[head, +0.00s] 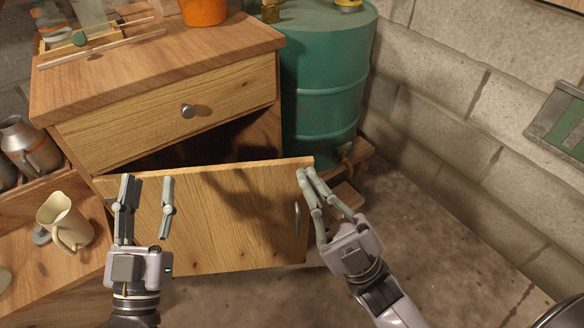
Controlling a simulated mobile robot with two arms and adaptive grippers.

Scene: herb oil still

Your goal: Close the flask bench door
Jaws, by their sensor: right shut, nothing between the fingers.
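The flask bench door (235,215) is a wooden panel with a small metal handle near its right edge. It hangs ajar below the drawer of the wooden bench (160,50), with a dark gap showing above it. My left gripper (146,192) is open and empty in front of the door's left part. My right gripper (305,174) is shut with nothing in it, its fingertips at the door's upper right corner. I cannot tell whether the fingertips touch the door.
A green drum (325,85) stands right of the bench, with a tap low on its side. An orange pot (203,10) is on the bench top.

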